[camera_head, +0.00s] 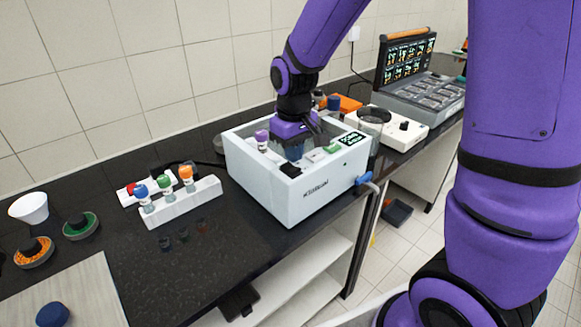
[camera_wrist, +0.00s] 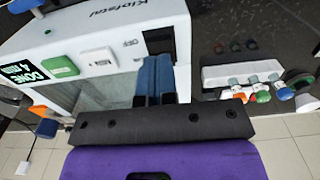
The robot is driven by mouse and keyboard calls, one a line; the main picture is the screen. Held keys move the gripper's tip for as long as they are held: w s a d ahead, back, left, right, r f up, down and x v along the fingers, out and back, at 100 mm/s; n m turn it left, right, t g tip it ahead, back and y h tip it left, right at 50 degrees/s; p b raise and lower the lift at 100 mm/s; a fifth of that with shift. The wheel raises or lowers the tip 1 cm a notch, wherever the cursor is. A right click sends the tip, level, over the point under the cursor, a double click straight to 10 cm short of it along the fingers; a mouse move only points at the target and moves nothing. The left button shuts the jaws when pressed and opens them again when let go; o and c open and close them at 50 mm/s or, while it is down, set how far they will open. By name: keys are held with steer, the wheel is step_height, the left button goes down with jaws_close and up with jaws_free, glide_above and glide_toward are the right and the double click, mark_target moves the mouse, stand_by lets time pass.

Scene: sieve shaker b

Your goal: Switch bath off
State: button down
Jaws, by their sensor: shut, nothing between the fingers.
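The bath (camera_head: 285,202) is a white box on the dark bench, and its panel fills the upper left of the wrist view (camera_wrist: 80,25). A black switch (camera_wrist: 158,40) sits on the panel next to an "OFF" label; it also shows in the head view (camera_head: 290,170). The lit display (camera_wrist: 20,72) reads "DONE" with a "4 min" line. Beside it are a green button (camera_wrist: 60,68) and a white button (camera_wrist: 98,60). My gripper (camera_wrist: 156,60) is shut and empty, its blue fingertips close to the black switch. Whether they touch cannot be told.
A purple-capped vial (camera_head: 262,141) stands in the bath. A white rack (camera_head: 182,205) with several capped vials stands to the left. A white device (camera_head: 400,128) and an open case (camera_head: 415,90) stand at the right. A blue-handled tap (camera_head: 364,178) juts from the bath's right side.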

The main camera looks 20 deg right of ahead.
mark_target(294, 169)
steer(key=shift+f, duration=1.35)
stand_by(0.7)
steer(key=shift+r, duration=3.55)
steer(key=shift+r, duration=0.15)
steer(key=s+d+r+m+t, duration=0.1)
steer(key=s+d+r+t, duration=0.1)
steer(key=s+r, duration=0.5)
steer(key=s+d+r+m+t, duration=0.2)
steer(key=s+d+r, duration=0.3)
steer(key=s, duration=0.9)
step_height(294, 169, up, 2)
steer(key=shift+r+m+t, duration=0.1)
steer(key=shift+m+t, duration=0.2)
steer(key=shift+t, duration=0.3)
